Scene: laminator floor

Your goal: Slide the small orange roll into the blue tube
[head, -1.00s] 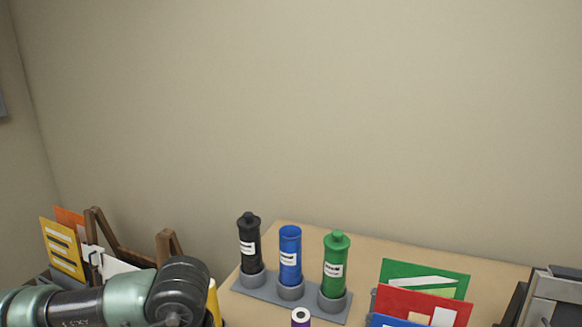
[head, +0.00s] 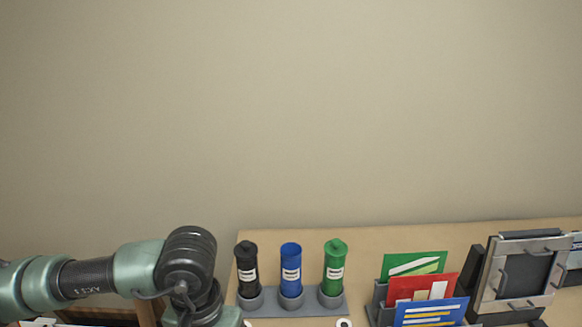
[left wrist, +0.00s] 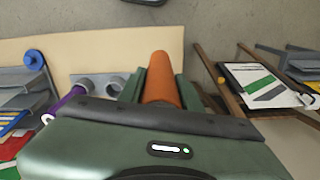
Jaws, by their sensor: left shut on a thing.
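The blue tube (head: 291,268) stands upright in a grey rack between a black tube and a green tube. Its top looks open, without the knobbed cap the other two have. The small orange roll (left wrist: 162,82) shows in the left wrist view, between the two green fingers of my left gripper (left wrist: 160,88), which is shut on it. The roll sticks out past the fingers. In the head view my left arm comes in from the left, left of the rack; its gripper and the roll are out of frame. My right gripper is in neither view.
The black tube (head: 247,268) and green tube (head: 333,270) closely flank the blue one. A holder with coloured cards (head: 418,290) and a grey framed machine (head: 518,275) stand to the right. The left wrist view shows a purple roll (left wrist: 68,100) and a wooden rack (left wrist: 212,75).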

